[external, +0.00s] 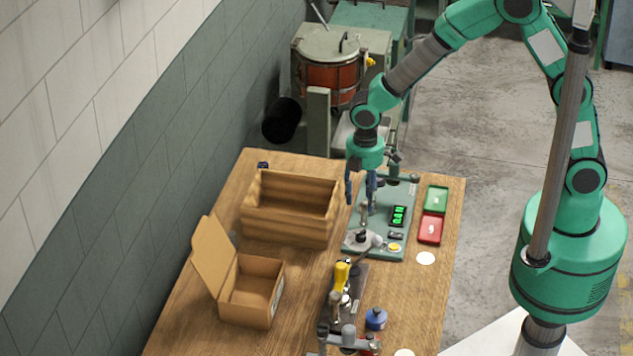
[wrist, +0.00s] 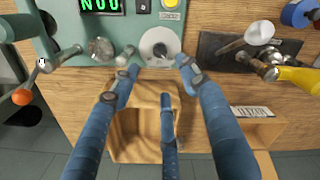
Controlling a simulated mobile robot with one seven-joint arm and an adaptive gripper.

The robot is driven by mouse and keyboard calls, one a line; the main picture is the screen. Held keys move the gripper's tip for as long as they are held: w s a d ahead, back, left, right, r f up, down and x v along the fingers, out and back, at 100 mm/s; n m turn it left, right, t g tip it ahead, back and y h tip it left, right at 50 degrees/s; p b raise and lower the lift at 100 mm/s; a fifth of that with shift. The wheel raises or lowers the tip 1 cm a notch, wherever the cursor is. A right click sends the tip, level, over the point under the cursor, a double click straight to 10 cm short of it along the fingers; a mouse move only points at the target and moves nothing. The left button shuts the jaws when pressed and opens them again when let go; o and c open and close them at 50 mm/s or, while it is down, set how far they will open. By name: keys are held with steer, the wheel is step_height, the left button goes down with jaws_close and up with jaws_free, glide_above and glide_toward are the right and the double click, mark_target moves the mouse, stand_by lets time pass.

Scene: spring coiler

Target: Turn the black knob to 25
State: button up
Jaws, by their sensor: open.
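The black knob (wrist: 160,49) sits on a pale round dial at the edge of the green coiler panel (wrist: 60,40) in the wrist view. In the external view the black knob (external: 361,236) is at the near left corner of the green coiler (external: 385,248). My gripper (wrist: 155,75) has blue fingers spread apart with nothing between them. Two fingertips lie on either side of and just short of the dial, apart from the knob. In the external view my gripper (external: 361,195) hangs above the coiler. The knob's setting is too small to read.
A lit green display (wrist: 101,5) and yellow button (wrist: 170,4) are on the panel. A crank with an orange ball (wrist: 22,97) is at left. A wooden crate (external: 290,222), open cardboard box (external: 250,290), red and green trays (external: 431,228), and yellow-handled tool (external: 341,275) surround the coiler.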

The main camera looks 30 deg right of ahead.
mark_target(361, 235)
step_height(361, 235, down, 13)
steer(key=shift+r+b, duration=0.1)
steer(key=shift+b, duration=0.5)
jaws_close()
